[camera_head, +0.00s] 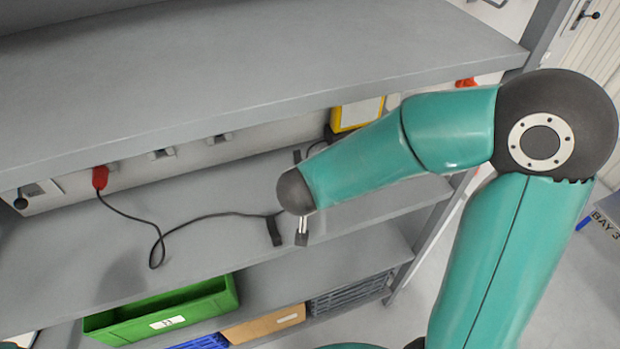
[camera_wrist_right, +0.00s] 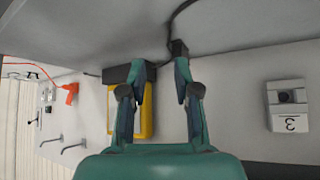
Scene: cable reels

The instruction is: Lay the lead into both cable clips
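The black lead (camera_head: 190,222) runs from a red plug (camera_head: 100,177) on the back panel, loops over the shelf and reaches a dark clip-like piece (camera_head: 273,230). A second dark piece (camera_head: 297,155) lies farther back, and dark cable shows near it. My right forearm hides the stretch between. In the right wrist view, the lead (camera_wrist_right: 184,14) meets a dark block (camera_wrist_right: 178,48) beside a dark strip (camera_wrist_right: 122,74). I cannot tell whether the lead is seated in either. My right gripper (camera_wrist_right: 160,66) is open, its fingertips apart near these pieces. My left gripper is out of view.
A yellow device (camera_head: 357,114) stands at the back right. The upper shelf (camera_head: 250,60) overhangs the work shelf. A green crate (camera_head: 165,312) sits below. An orange item (camera_wrist_right: 70,93) and socket 3 (camera_wrist_right: 287,104) show in the wrist view. The shelf's left part is mostly clear.

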